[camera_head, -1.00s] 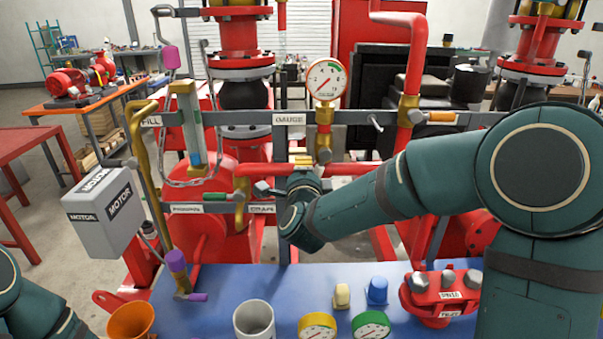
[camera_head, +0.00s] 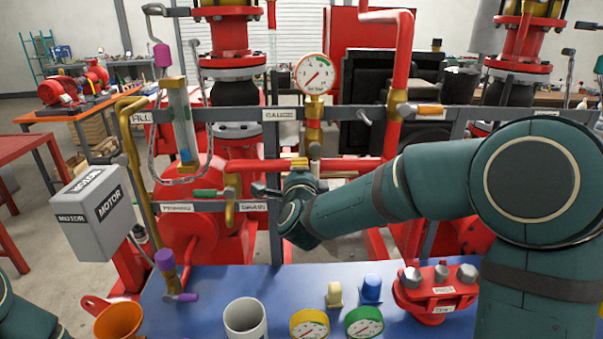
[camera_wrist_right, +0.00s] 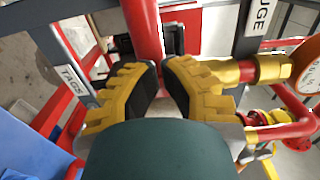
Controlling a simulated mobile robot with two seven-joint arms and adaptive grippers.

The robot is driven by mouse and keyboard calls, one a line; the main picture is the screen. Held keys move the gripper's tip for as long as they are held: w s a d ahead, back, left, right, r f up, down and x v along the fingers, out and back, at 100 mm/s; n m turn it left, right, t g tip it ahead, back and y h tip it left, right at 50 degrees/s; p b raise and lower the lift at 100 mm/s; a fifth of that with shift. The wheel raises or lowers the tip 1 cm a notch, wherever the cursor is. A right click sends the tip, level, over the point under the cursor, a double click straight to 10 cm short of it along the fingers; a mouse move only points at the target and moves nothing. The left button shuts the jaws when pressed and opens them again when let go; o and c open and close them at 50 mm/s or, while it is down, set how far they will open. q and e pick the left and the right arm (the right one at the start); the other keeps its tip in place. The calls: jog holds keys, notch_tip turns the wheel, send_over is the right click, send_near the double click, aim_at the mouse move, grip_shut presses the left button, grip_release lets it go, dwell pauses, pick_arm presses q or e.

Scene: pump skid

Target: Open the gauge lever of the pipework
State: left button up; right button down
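The round white gauge (camera_head: 315,73) with a red rim stands on a brass fitting (camera_head: 313,112) above the rail label GAUGE (camera_head: 282,114). A small grey piece (camera_head: 314,150) shows low on this fitting; I cannot tell whether it is the lever, which is otherwise hidden. My right gripper (camera_head: 298,163) is just below and left of the fitting. In the right wrist view its yellow fingers with black pads (camera_wrist_right: 161,85) are apart with nothing clearly between them. The gauge (camera_wrist_right: 308,68) and brass fitting (camera_wrist_right: 262,70) are at right there. My left gripper is out of view.
A red pipe (camera_wrist_right: 142,30) passes behind the fingers. An orange-handled valve (camera_head: 428,109) is right of the gauge. The label TAGS (camera_wrist_right: 73,80) is at left in the wrist view. A blue bench top (camera_head: 205,285) with a cup (camera_head: 245,318) and loose gauges lies below.

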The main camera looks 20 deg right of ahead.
jog(key=b+v, duration=0.3)
jog(key=v, duration=0.6)
jog(key=shift+a+b, duration=0.3)
dwell(0.4)
